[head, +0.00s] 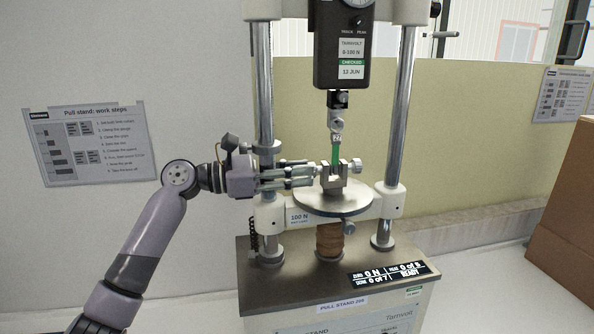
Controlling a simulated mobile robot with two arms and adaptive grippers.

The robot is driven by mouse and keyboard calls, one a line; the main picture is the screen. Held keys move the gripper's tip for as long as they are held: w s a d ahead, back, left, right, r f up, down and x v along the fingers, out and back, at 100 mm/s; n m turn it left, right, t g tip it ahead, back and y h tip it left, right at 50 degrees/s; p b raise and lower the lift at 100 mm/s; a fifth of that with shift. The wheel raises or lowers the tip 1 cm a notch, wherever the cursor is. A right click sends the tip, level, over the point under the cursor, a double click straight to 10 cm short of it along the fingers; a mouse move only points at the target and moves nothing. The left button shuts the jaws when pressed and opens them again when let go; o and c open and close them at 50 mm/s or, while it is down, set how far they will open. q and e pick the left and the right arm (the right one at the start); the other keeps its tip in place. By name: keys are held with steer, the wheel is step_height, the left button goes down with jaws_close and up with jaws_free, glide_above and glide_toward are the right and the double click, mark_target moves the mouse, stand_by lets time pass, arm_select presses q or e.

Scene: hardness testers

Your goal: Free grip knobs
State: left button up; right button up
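The pull stand (333,270) stands in the middle of the head view. Its lower grip (334,184) sits on a round metal plate and holds a green strip (336,152) that runs up to the upper hook. One grip knob (356,165) sticks out on the right side of the lower grip. My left gripper (312,174) reaches in from the left, with its fingertips at the left side of the lower grip. The knob on that side is mostly hidden by the fingers. I cannot tell whether they touch or clasp it. My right gripper is out of view.
A black force gauge (341,60) hangs above the grip between two steel columns (398,105). A display (388,273) at the base reads READY. A cardboard box (565,220) stands at the right. A work-steps sheet (90,145) is on the left wall.

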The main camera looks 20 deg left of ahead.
arm_select(q)
steer(key=o, duration=0.4)
steer(key=v, duration=1.2)
